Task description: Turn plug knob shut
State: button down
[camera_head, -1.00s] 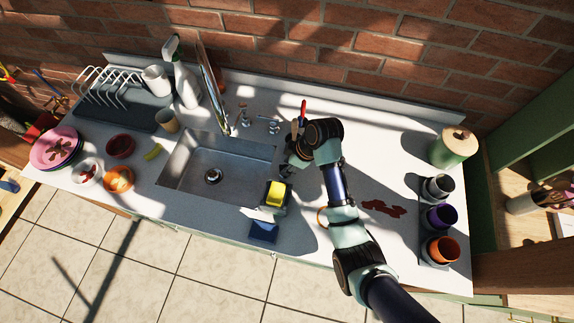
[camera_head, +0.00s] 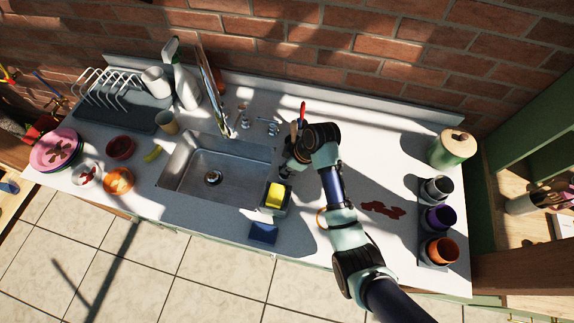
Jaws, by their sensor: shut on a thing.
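The sink (camera_head: 232,172) is set into the white counter, with its round drain (camera_head: 213,177) on the basin floor. My gripper (camera_head: 285,170) is low at the counter just right of the sink's right rim, behind the sponge holder. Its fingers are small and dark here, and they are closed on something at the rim. The plug knob itself is hidden by my gripper and wrist, so its turn angle cannot be seen.
A yellow sponge (camera_head: 275,195) sits in a dark holder close in front of my gripper. A blue cloth or sponge (camera_head: 263,233) lies at the counter's front edge. Faucet handles (camera_head: 268,125) and upright utensils (camera_head: 303,113) stand behind. Cups (camera_head: 440,217) line the right.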

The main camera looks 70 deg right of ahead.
jog(key=shift+a+r+m+h+p, duration=0.15)
jog(key=shift+r+m+h+p, duration=0.15)
jog(key=shift+m+p, duration=0.8)
jog(key=m+h+p, duration=0.1)
jog(key=m+p, duration=0.1)
jog(key=p, duration=0.1)
jog(key=shift+a, duration=0.1)
jog(key=m+h+p, duration=0.1)
jog(key=m+p, duration=0.1)
jog(key=m+g+h+p, duration=0.1)
jog(key=m+p, duration=0.1)
jog(key=m, duration=0.1)
jog(key=shift+w+a+m+p, duration=0.1)
jog(key=shift+w+m+p, duration=0.1)
jog(key=shift+m+p, duration=0.1)
jog(key=m+g+p, duration=0.1)
jog(key=m, duration=0.2)
jog(key=shift+w+f+h, duration=0.1)
jog(key=shift+f+h, duration=0.05)
jog(key=shift+h, duration=0.25)
jog(key=shift+w+f+m+g, duration=0.1)
jog(key=shift+m+g, duration=0.9)
jog(key=shift+m, duration=1.2)
jog(key=c, duration=1.2)
grip_release()
jog(key=shift+a, duration=0.1)
jog(key=shift+c, duration=0.2)
